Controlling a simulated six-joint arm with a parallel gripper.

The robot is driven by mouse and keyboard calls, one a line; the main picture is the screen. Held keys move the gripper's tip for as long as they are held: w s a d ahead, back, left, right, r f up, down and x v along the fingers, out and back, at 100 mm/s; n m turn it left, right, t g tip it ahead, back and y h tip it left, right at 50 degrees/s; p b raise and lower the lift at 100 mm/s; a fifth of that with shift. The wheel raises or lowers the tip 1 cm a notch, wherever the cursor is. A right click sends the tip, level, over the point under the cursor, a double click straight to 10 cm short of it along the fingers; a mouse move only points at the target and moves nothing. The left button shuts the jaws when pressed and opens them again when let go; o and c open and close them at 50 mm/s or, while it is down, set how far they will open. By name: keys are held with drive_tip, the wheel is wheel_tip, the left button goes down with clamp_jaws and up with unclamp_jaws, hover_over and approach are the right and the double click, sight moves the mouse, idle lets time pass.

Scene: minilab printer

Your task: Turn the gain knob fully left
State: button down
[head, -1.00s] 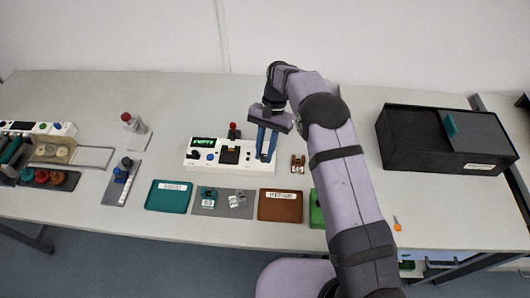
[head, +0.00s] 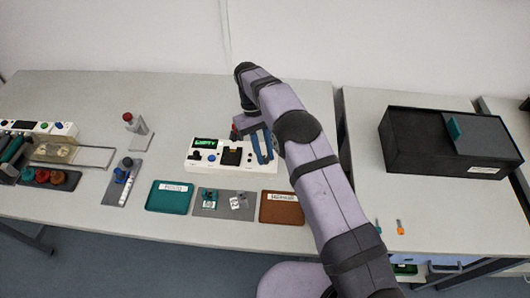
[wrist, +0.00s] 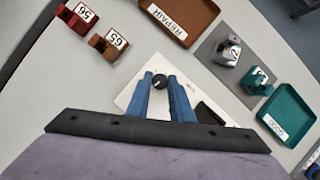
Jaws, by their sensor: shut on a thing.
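The white device (head: 208,168) stands mid-table, with a green-lit display, a blue button and a black knob at its left end. My gripper (head: 262,160) reaches down over the device's right end. In the wrist view a round black knob with a white mark (wrist: 159,82) sits between the two blue fingertips of my gripper (wrist: 160,78), which is shut on it. I cannot read a label that names this knob as the gain knob. In the head view the fingers hide it.
A teal tray (head: 169,209) and a brown tray (head: 281,221) flank a grey mat (head: 222,211) holding small parts in front of the device. A red block (wrist: 75,18) and a brown block (wrist: 108,43) lie near the gripper. A black box (head: 415,150) stands right.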

drive_tip(key=shift+a+r+n+t+h, duration=0.1)
drive_tip(key=shift+n+t+h, duration=0.2)
drive_tip(key=shift+n, duration=0.9)
drive_tip(key=c, duration=1.6)
unclamp_jaws()
